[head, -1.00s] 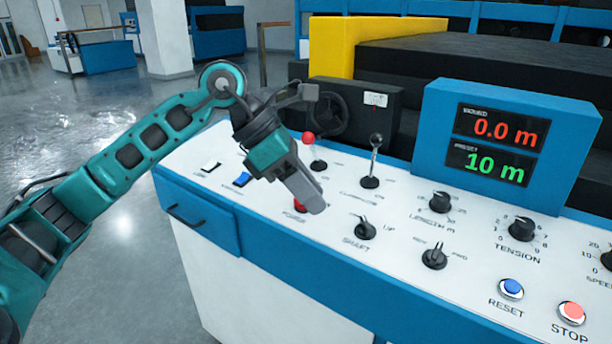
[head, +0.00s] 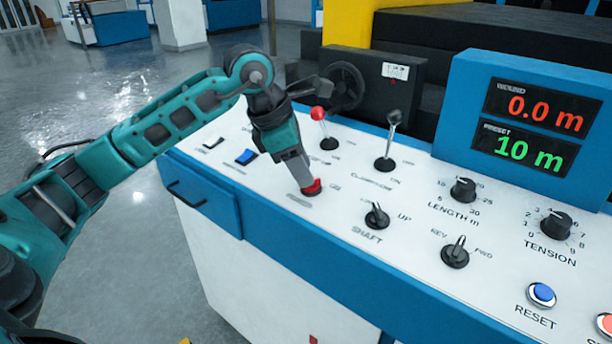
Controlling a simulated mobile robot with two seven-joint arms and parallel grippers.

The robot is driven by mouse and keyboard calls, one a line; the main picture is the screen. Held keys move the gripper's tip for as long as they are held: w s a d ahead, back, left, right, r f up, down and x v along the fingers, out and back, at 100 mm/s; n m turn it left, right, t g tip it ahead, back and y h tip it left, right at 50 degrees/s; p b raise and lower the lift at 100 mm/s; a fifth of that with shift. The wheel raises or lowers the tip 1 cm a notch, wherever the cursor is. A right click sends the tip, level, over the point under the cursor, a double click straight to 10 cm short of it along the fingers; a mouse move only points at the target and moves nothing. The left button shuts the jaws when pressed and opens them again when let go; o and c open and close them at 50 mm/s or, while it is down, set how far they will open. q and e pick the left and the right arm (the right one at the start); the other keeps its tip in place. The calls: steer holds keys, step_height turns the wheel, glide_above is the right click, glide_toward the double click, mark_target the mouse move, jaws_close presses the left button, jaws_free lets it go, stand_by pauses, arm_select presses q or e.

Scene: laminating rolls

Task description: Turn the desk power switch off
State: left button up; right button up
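The desk power switch (head: 312,188) is a small red switch with a label below it on the white control panel (head: 335,212). My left gripper (head: 305,182) points down at it, its tip at or just above the red part and hiding some of it. I cannot tell whether they touch, nor which way the switch is set. The fingers look close together, with no gap visible. My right gripper is not in view.
A red-knobbed lever (head: 318,114) and a black lever (head: 392,125) stand behind the switch. The shaft knob (head: 377,215) is to its right. A display box (head: 465,85) stands at right.

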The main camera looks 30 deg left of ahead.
arm_select(q)
steer(key=shift+x, duration=1.25)
steer(key=shift+c, duration=0.4)
jaws_close()
